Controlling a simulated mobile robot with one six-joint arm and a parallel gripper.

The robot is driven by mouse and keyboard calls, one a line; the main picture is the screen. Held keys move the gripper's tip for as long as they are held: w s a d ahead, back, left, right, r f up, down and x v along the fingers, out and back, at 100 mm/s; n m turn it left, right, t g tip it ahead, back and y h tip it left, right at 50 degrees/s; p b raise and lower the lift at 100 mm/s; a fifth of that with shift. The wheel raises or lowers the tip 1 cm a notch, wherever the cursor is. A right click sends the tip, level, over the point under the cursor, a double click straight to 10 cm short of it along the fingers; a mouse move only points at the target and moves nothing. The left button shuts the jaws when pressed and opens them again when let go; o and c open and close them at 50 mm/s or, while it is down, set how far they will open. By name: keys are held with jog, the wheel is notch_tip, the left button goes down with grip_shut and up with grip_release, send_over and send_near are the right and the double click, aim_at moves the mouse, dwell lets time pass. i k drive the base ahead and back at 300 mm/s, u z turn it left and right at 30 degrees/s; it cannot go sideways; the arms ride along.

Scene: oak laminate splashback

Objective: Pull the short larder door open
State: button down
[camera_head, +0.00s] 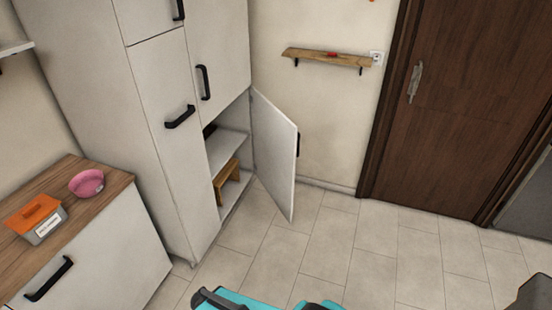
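The short larder door (275,155) is the low white door at the foot of the tall white cabinet (160,100). It stands wide open, swung out on its right side. Its inner face is toward me, and a bit of its black handle (298,145) shows past the free edge. Inside the opening are a white shelf (228,148) and a wooden stool-like item (228,180) below it. My gripper is not identifiable in this view. Teal and black parts show at the bottom edge, apart from the door.
A wood-topped counter (75,190) on the left holds a pink bowl (87,183) and an orange-topped box (38,218). Light floor tiles (325,245) are clear in front of the door. A wall shelf (325,58) and a brown door (455,110) are behind.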

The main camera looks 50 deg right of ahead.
aim_at(276, 139)
jog(key=z, duration=0.05)
jog(key=i, duration=0.9)
